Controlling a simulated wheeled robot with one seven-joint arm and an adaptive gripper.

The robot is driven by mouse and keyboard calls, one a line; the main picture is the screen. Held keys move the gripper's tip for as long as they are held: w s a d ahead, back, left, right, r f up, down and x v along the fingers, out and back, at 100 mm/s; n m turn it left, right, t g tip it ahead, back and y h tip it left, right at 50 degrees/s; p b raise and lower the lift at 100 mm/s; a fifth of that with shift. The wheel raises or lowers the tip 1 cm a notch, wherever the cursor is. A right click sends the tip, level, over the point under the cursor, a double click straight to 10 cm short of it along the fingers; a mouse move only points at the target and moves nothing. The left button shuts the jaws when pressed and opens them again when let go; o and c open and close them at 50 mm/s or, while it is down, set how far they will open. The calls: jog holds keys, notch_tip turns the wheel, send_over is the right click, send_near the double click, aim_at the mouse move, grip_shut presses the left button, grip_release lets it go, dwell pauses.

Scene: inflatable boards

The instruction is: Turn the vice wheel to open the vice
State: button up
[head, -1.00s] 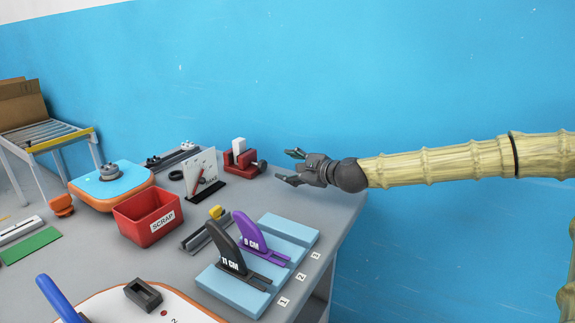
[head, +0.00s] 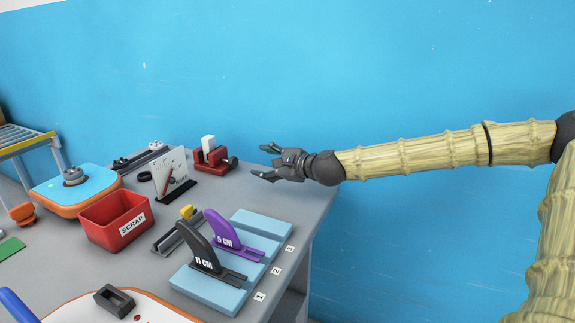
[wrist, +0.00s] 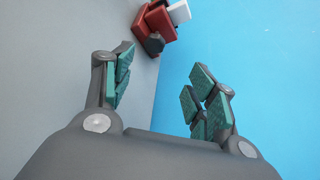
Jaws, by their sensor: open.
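The red vice (head: 209,160) stands at the back right corner of the grey table, with a white block (head: 208,143) upright between its jaws. Its dark wheel (head: 233,163) is on the right side, facing my gripper. My gripper (head: 267,162) is open and empty, to the right of the wheel and apart from it, past the table's right edge. In the wrist view the vice (wrist: 150,22) is at the top, with the dark wheel (wrist: 154,44) nearest me, ahead of and between my spread fingers (wrist: 160,82).
A white panel on a black base (head: 170,172) stands left of the vice. A red SCRAP bin (head: 115,219), light blue blocks (head: 262,224) and black and purple gauges (head: 222,230) are further forward. The blue wall (head: 400,80) lies behind; space right of the table is clear.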

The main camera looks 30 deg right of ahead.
jog(key=v, duration=1)
dwell(0.8)
dwell(0.4)
